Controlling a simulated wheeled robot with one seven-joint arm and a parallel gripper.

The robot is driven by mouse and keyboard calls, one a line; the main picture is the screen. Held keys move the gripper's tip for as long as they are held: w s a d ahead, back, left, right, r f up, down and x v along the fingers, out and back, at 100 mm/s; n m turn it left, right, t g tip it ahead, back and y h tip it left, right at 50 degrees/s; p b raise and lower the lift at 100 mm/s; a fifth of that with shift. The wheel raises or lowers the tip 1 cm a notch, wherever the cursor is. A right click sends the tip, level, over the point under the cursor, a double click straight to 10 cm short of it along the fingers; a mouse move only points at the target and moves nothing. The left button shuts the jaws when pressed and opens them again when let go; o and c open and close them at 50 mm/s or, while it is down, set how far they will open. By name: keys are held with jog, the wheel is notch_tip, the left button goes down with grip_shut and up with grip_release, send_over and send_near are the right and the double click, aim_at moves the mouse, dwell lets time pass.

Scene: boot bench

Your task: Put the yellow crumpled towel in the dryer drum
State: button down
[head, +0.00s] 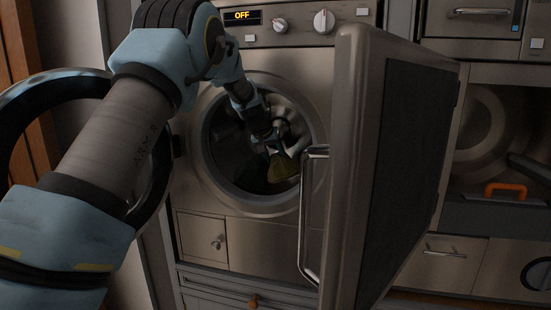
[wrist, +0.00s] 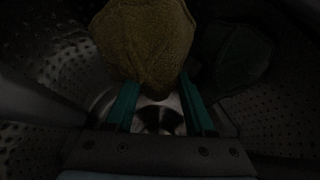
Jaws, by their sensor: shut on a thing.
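The yellow crumpled towel (wrist: 145,40) is between the two green fingers of my gripper (wrist: 158,92) in the wrist view. My gripper is shut on it. In the head view my gripper (head: 268,140) reaches through the round opening into the dryer drum (head: 228,165), and the towel (head: 281,167) shows dimly below the fingers. The perforated drum wall (wrist: 45,65) surrounds the gripper in the wrist view. Whether the towel touches the drum wall is too dark to tell.
A dark green cloth-like thing (wrist: 236,58) lies in the drum, right of the towel. A big open metal door (head: 345,150) with a bar handle (head: 312,215) stands close right of the opening. The round dryer door (head: 155,190) is swung open at left, partly behind my arm.

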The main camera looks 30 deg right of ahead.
jog(key=shift+t+h, duration=0.7)
jog(key=shift+h, duration=0.1)
jog(key=d+r, duration=0.1)
jog(key=r, duration=0.2)
jog(key=w+d+r, duration=0.1)
jog(key=r, duration=0.2)
jog(key=w+r, duration=0.1)
jog(key=r, duration=0.3)
jog(key=shift+d+r, duration=0.1)
jog(key=shift+d, duration=0.3)
jog(key=s+a+b, duration=1.9)
jog(key=s+a, duration=0.5)
jog(key=s, duration=0.1)
jog(key=shift+s+f+b, duration=0.25)
jog(key=shift+f+b, duration=0.05)
